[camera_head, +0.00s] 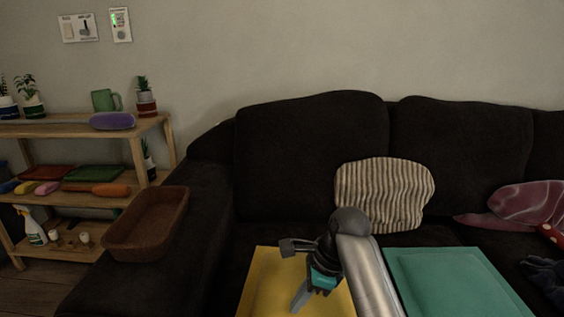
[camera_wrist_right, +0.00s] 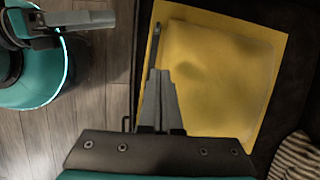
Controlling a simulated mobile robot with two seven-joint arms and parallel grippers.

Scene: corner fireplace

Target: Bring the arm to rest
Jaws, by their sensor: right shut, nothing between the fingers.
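My right gripper (camera_head: 300,298) hangs over the yellow flat piece (camera_head: 262,280) on the dark sofa, pointing down and a little left. In the right wrist view its two grey fingers (camera_wrist_right: 161,76) are together with nothing between them. The yellow piece (camera_wrist_right: 225,75) lies below and beyond the fingers; whether they touch it I cannot tell. My right forearm comes up from the bottom of the head view and hides part of the piece.
A teal flat piece (camera_head: 455,282) lies right of my arm. A striped cushion (camera_head: 385,195) leans on the sofa back (camera_head: 310,140). Wooden floor (camera_wrist_right: 90,110) shows beside the sofa.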

